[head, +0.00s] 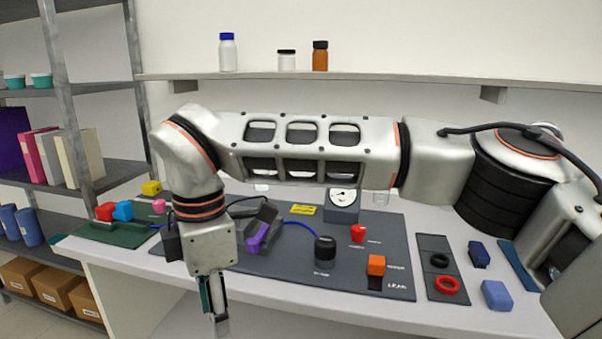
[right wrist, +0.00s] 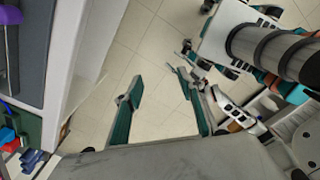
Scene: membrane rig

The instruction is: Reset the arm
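My right arm comes in from the right in the head view and stretches across the bench to the left. Its gripper (head: 214,303) points down in front of the bench's front edge, seen nearly side-on. In the right wrist view the right gripper (right wrist: 161,86) has its two teal-padded fingers wide apart, with only floor tiles between them. It holds nothing. My left arm is not in the head view. What looks like my left gripper (right wrist: 186,70) is small in the right wrist view, partly behind a right finger; its opening is unclear.
The bench holds a dark mat (head: 403,286), an orange block (head: 376,265), a black knob (head: 325,249), a dial gauge (head: 343,205), a red ring (head: 447,285) and a green tray (head: 118,236). A shelf with bottles (head: 320,56) is behind. A shelving rack (head: 60,100) stands left.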

